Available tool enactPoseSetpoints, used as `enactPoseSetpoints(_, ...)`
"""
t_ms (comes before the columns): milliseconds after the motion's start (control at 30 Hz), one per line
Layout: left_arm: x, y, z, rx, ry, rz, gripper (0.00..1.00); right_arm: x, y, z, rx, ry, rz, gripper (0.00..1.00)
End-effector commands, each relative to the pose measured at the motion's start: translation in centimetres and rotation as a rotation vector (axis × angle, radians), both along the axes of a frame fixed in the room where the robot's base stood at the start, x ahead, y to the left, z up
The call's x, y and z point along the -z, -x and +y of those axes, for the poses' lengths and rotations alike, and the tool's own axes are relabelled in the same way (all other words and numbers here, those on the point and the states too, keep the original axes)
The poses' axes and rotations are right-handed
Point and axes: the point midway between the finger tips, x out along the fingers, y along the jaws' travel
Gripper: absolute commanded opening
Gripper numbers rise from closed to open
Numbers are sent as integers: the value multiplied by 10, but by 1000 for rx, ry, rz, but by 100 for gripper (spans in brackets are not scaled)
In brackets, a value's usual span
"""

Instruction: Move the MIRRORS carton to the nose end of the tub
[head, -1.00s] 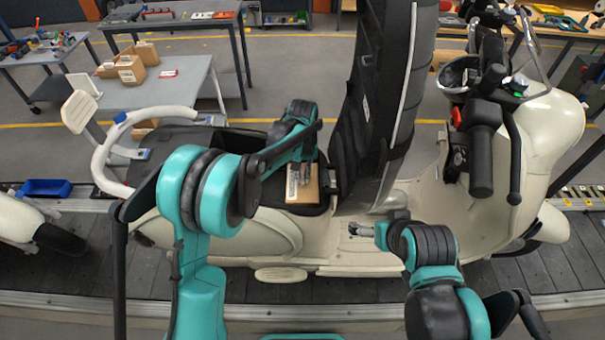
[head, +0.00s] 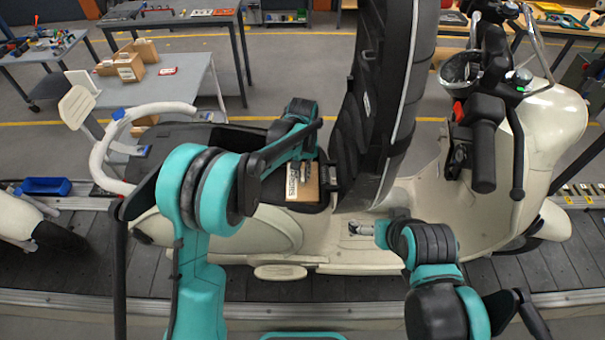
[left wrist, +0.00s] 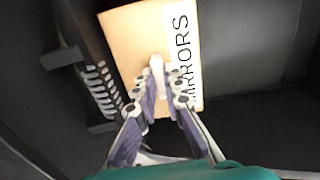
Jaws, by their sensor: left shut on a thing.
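The MIRRORS carton (head: 309,190) is a tan box with a white label strip. In the left wrist view the carton (left wrist: 135,50) shows "MIRRORS" along its right side. My left gripper (head: 293,178) is over the carton, and in the left wrist view its fingers (left wrist: 160,92) are shut on a part that stands up from the carton's top. The black tub (left wrist: 245,40) of the cream scooter lies around and under the carton. The carton's underside is hidden. My right gripper (head: 360,228) is low beside the scooter's floorboard, and its opening is too small to judge.
The raised black seat (head: 385,100) stands just right of the carton. The scooter's handlebar (head: 485,150) is farther right. A slotted dark part (left wrist: 95,85) is left of the carton inside the tub. A grey table (head: 160,90) with cartons stands behind.

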Motion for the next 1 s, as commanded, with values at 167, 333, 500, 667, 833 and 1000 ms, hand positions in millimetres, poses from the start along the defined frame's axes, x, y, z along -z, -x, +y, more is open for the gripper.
enactPoseSetpoints(167, 0, 0, 0, 0, 0, 0, 0, 0, 0, 0, 0, 0, 0, 100)
enactPoseSetpoints(333, 0, 0, 0, 0, 0, 0, 0, 0, 0, 0, 0, 0, 0, 100)
enactPoseSetpoints(500, 4, 0, 0, 0, 0, 0, 0, 3, 0, 0, 0, 0, 0, 100)
enactPoseSetpoints(667, 9, 0, 0, 0, 0, 0, 0, 8, 0, 0, 0, 0, 0, 100)
enactPoseSetpoints(833, 10, 0, 0, 0, 0, 0, 0, 10, 0, 0, 0, 0, 0, 100)
enactPoseSetpoints(1000, 10, 0, 0, 0, 0, 0, 0, 9, 0, 0, 0, 0, 0, 100)
